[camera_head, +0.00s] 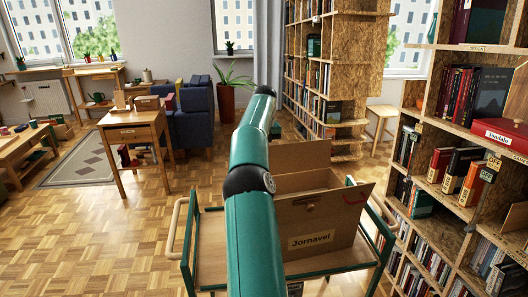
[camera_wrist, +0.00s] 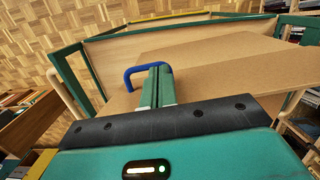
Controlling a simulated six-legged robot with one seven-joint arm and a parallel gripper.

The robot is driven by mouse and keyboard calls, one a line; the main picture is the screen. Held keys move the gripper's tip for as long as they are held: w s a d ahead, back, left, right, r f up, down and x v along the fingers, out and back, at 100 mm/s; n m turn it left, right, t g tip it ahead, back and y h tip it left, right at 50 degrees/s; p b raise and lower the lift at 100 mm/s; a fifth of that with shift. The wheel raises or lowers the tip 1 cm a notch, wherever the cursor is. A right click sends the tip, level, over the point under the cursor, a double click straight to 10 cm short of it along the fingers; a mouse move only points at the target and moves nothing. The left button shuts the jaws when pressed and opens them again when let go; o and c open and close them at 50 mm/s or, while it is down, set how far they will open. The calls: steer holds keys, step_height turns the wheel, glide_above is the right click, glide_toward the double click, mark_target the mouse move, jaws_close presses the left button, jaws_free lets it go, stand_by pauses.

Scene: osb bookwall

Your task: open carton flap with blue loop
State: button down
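The brown cardboard carton (camera_head: 316,222) stands on a green-framed cart, with a "Jornavel" label on its front. A raised panel stands at its back, and a red loop (camera_head: 355,198) is on the right. In the wrist view, the blue loop (camera_wrist: 129,78) stands up at the edge of a broad brown carton panel (camera_wrist: 220,65). My gripper (camera_wrist: 157,70) has its green fingers close together at the loop, appearing shut on its right part. The exact contact is partly hidden by the fingers. In the head view my arm hides the gripper and the blue loop.
The cart (camera_head: 212,272) has a green frame and pale curved handles. A full bookshelf (camera_head: 455,150) stands close on the right. A small wooden desk (camera_head: 135,132) and blue armchair are at the left back. The parquet floor at left front is clear.

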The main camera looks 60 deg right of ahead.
steer(key=shift+f, duration=0.35)
steer(key=r, duration=0.1)
steer(key=a+r, duration=0.1)
steer(key=r, duration=0.3)
steer(key=shift+s+a+r, duration=0.15)
steer(key=shift+s+r, duration=0.1)
steer(key=shift+s, duration=0.15)
steer(key=s+a+r, duration=0.7)
steer(key=a+r, duration=0.1)
steer(key=a, duration=0.2)
steer(key=shift+s, duration=0.15)
steer(key=shift+a+r, duration=0.1)
